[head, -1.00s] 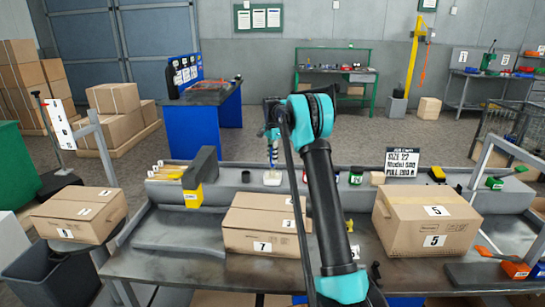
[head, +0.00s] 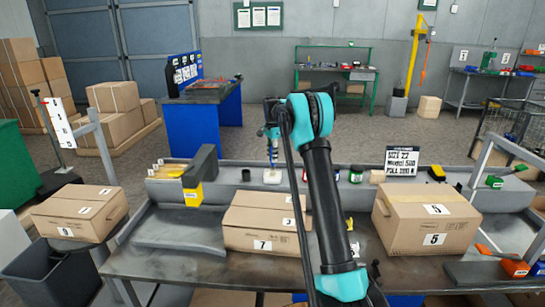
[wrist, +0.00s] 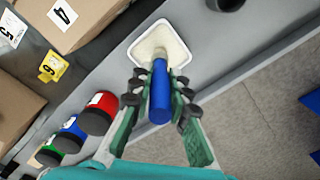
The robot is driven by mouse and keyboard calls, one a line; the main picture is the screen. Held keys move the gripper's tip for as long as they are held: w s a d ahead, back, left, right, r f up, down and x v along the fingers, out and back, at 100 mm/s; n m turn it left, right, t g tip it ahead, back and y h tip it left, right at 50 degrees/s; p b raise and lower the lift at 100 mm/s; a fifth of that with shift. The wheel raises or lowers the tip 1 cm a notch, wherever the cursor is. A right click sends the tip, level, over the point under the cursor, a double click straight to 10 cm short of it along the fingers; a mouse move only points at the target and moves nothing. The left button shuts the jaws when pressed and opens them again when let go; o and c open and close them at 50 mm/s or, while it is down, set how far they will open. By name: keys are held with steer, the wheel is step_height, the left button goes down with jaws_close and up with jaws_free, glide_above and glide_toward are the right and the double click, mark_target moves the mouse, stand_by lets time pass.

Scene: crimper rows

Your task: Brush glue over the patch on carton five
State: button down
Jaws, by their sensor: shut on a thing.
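Carton five (head: 425,222) stands on the right of the bench, with white "5" labels on its top and front. I cannot make out a separate patch on it. My gripper (head: 271,134) is behind the bench's middle, above the back ledge. It is shut on a brush with a blue handle (head: 272,154), which hangs down over a pale glue dish (head: 273,177). In the wrist view my gripper (wrist: 159,98) has its fingers on both sides of the blue handle (wrist: 160,95). The handle's far end overlaps the cream glue in the white dish (wrist: 137,48); bristles and contact are unclear.
Carton seven (head: 263,224) stands mid-bench, partly behind my arm. Another carton (head: 80,213) is at the left. Colored jars (wrist: 96,114) line the ledge beside the dish. A size sign (head: 402,160) stands behind carton five. Bare bench lies left of carton seven.

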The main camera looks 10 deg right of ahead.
steer(key=shift+f, duration=0.4)
stand_by(1.1)
steer(key=shift+r, duration=3.55)
steer(key=shift+s, duration=0.1)
